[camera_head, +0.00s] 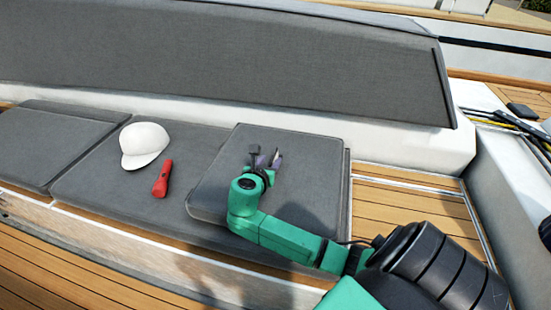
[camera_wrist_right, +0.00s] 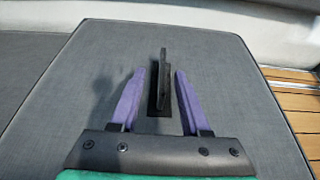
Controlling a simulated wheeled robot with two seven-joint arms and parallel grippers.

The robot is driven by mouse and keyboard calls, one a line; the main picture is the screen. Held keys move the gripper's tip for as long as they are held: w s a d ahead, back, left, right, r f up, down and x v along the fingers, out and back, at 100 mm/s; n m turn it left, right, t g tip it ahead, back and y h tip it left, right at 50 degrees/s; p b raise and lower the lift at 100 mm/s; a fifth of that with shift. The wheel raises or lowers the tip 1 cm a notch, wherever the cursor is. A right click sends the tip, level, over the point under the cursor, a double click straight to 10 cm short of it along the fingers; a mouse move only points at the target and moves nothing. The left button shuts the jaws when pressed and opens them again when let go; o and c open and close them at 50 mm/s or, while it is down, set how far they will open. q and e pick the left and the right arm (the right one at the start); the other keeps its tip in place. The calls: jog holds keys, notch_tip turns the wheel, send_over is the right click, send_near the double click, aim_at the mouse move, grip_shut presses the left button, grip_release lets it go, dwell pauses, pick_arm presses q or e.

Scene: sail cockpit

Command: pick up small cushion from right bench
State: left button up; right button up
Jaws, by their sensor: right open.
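The small cushion (camera_head: 219,185) is a flat grey square pad lying at the right end of the bench in the head view. It fills the middle of the right wrist view (camera_wrist_right: 215,75). A thin dark upright tab (camera_wrist_right: 164,70) with a dark patch at its foot stands on the cushion top. My right gripper (camera_head: 267,158) is over the cushion, with its purple fingers apart on either side of the tab in the wrist view. I cannot tell whether the fingers touch it. My left gripper is not in view.
A white cap (camera_head: 143,143) and a red flashlight (camera_head: 162,180) lie on the bench seat (camera_head: 100,190) left of the cushion. The grey backrest (camera_head: 220,60) rises behind. Wooden decking (camera_head: 405,210) lies to the right, with ropes (camera_head: 515,125) beyond.

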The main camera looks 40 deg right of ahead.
aim_at(276, 153)
jog(key=x, duration=0.7)
jog(key=shift+d+r+b, duration=0.1)
jog(key=shift+d+b, duration=0.15)
jog(key=shift+b, duration=0.15)
jog(key=shift+s+a, duration=0.1)
jog(key=shift+s, duration=0.05)
grip_shut()
dwell(0.5)
jog(key=shift+r, duration=0.1)
